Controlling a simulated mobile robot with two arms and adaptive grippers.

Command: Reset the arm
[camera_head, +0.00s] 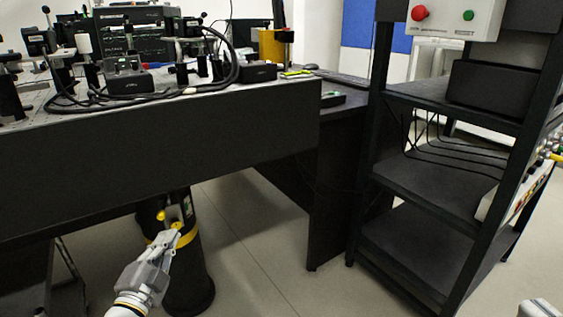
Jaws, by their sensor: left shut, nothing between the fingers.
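My left gripper (177,226) is low in the view, in front of the black column with a yellow band (192,280) under the bench. Its fingers are shut with nothing between them. They point up and away, below the front edge of the bench. My right gripper is not in view; only a small pale piece shows at the bottom right corner, and I cannot tell what part it is.
The black bench (170,133) carries optical mounts, cables and a black instrument box (130,33). A black shelf rack (425,185) stands at the right, with a control box with red and green buttons (452,17) on top. Grey floor (250,225) is open between them.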

